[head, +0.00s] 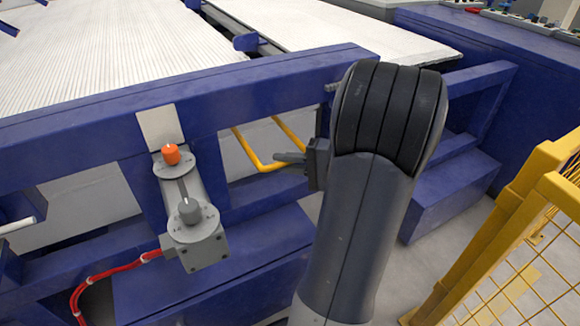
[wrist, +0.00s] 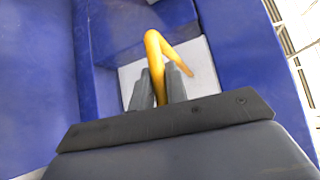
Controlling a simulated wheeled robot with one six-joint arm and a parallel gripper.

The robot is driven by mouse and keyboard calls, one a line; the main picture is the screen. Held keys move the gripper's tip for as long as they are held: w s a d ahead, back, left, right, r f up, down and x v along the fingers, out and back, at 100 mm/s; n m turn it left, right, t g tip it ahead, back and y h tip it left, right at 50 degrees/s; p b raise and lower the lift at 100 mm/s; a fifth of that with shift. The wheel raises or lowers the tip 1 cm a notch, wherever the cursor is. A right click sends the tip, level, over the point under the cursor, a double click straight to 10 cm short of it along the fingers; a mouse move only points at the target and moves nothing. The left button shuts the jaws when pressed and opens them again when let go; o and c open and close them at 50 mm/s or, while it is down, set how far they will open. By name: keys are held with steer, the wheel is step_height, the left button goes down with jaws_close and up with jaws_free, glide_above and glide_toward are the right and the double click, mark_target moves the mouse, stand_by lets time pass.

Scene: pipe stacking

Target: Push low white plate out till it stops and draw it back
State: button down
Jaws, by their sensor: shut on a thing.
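The yellow handle (head: 245,148) is a bent bar that reaches out through the opening in the blue frame. It also shows in the wrist view (wrist: 154,50). The low white plate (head: 266,136) shows in part behind the handle, and a pale patch of it (wrist: 203,62) shows in the wrist view. My gripper (head: 279,158) is at the handle's front bar, with its two fingers (wrist: 160,88) on either side of the yellow bar, shut on it. The handle's join to the plate is hidden in the head view.
A blue frame beam (head: 100,107) runs across above the handle. A yellow mesh fence (head: 520,240) is at the right. Ribbed white bed (head: 110,50) lies beyond.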

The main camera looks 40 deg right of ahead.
steer(key=shift+w+d, duration=0.15)
steer(key=shift+w, duration=0.45)
steer(key=c, duration=1.4)
jaws_free()
